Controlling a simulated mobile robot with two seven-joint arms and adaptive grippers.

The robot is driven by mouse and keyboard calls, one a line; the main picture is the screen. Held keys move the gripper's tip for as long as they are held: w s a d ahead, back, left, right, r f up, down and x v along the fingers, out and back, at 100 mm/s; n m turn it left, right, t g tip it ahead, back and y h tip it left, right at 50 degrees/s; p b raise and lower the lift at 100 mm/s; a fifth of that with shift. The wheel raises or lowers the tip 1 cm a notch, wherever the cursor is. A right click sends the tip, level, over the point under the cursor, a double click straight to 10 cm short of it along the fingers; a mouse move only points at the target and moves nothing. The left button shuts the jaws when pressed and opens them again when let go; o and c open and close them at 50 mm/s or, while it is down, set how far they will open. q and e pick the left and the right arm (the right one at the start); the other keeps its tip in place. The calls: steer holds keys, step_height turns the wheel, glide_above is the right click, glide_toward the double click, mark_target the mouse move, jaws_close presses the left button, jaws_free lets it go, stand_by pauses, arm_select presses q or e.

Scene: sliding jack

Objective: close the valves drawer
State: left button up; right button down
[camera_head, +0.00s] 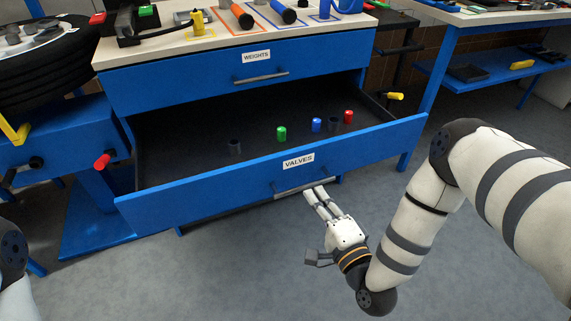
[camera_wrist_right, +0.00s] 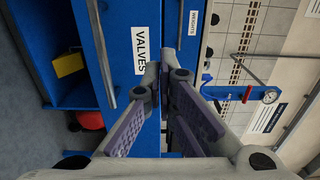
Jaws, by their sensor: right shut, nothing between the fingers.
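The valves drawer (camera_head: 220,183) is a blue drawer with a white VALVES label, pulled well out of the cabinet below the weights drawer (camera_head: 190,79). Its grey bar handle (camera_head: 290,190) is on the front. Small green, blue, red and dark pieces stand inside. My right gripper (camera_head: 318,192) is shut and empty, its fingertips at the right end of the handle; I cannot tell whether they touch. In the right wrist view the shut fingers (camera_wrist_right: 163,78) are close to the drawer front (camera_wrist_right: 130,15), and the handle (camera_wrist_right: 98,45) is left of them. My left gripper is out of view.
The weights drawer looks shut. The worktop (camera_head: 215,32) above carries tools and weights. A tyre (camera_head: 45,65) and a blue stand with a red-tipped lever (camera_head: 103,161) are left of the drawer. Grey floor (camera_head: 215,270) in front is clear.

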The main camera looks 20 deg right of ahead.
mark_target(290, 155)
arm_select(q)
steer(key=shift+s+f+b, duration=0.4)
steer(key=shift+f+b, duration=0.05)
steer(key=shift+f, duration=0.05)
arm_select(e)
steer(key=w, duration=0.8)
steer(key=w+a, duration=0.1)
steer(key=w, duration=0.3)
steer(key=shift+w, duration=0.2)
steer(key=shift+w, duration=0.1)
